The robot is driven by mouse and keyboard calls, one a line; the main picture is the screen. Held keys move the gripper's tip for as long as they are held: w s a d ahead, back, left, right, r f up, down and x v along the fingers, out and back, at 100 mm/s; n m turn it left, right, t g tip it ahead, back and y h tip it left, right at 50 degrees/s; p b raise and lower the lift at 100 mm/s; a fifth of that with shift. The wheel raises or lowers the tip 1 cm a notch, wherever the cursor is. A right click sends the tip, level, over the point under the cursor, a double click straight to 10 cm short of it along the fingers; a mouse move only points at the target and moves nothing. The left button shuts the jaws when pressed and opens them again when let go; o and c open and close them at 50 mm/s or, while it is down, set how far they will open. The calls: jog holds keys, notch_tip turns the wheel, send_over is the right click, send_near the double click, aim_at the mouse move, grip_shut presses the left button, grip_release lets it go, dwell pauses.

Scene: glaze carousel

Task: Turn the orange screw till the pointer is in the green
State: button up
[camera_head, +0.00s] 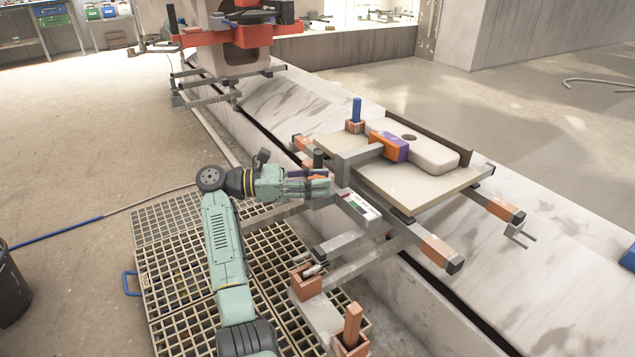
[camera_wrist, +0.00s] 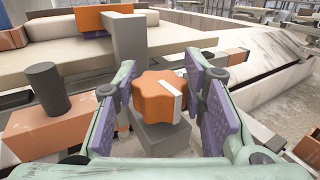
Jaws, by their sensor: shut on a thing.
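The orange screw (camera_wrist: 152,97) is a lobed knob with a white stripe on its right part, standing on a grey block (camera_wrist: 160,135) in the wrist view. Just right of the fingertips is a white scale plate (camera_head: 361,206) with small red and green marks. The pointer is too small to make out.
A dark post (camera_wrist: 47,89) on an orange block stands left of my gripper. A board (camera_head: 400,190) with a pale slab (camera_head: 430,150) lies behind. Grey bars with orange sleeves (camera_head: 435,250) stick out to the right. A floor grating (camera_head: 170,280) lies below my arm.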

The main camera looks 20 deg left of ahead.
jog(key=shift+d, duration=0.1)
jog(key=o, duration=1.2)
jog(key=v, duration=1.2)
